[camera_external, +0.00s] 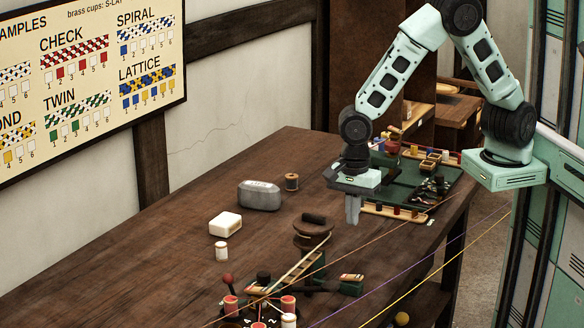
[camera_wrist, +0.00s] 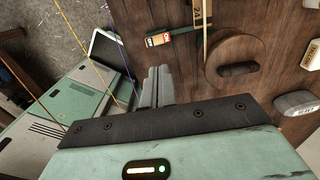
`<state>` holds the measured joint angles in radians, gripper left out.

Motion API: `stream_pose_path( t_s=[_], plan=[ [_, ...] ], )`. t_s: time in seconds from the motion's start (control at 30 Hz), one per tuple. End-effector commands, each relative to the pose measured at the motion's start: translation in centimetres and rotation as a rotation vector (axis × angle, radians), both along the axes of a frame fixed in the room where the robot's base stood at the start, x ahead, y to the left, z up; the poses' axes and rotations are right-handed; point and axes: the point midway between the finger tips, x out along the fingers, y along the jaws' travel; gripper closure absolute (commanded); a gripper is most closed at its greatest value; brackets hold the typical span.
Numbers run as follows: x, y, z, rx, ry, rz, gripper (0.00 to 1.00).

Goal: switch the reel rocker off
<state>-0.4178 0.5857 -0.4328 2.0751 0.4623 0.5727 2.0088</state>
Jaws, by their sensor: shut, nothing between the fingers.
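A small green box with a red and pale top (camera_external: 351,281), which looks like the reel rocker, sits on the table near its front edge. It also shows in the wrist view (camera_wrist: 160,39), just beyond my fingertips. Which side of it is pressed is too small to tell. My gripper (camera_external: 352,217) is shut and empty, pointing down above the table, up and behind the box in the external view. In the wrist view its fingers (camera_wrist: 157,74) are together and apart from the box. A round brown wooden reel (camera_external: 313,226) stands left of my gripper; it shows in the wrist view (camera_wrist: 222,48).
Strung cords (camera_external: 400,228) cross the front right. A green tray (camera_external: 398,180) of small parts lies behind my gripper. A grey block (camera_external: 259,195), a white block (camera_external: 225,223) and spools stand left. A red-knobbed lever (camera_external: 228,281) and several bobbins stand at the front.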

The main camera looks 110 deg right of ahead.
Motion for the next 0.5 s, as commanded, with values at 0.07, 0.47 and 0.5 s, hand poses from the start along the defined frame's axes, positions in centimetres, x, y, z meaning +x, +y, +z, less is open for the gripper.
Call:
stream_pose_path(
  t_s=[0.07,0.47,0.5],
  plan=[
    [0.01,0.05,0.4,0.001,-0.001,0.0,1.0],
    [0.13,-0.03,0.28,0.007,0.006,-0.001,1.0],
    [0.25,-0.11,0.08,0.016,0.014,-0.003,1.0]
  ],
)
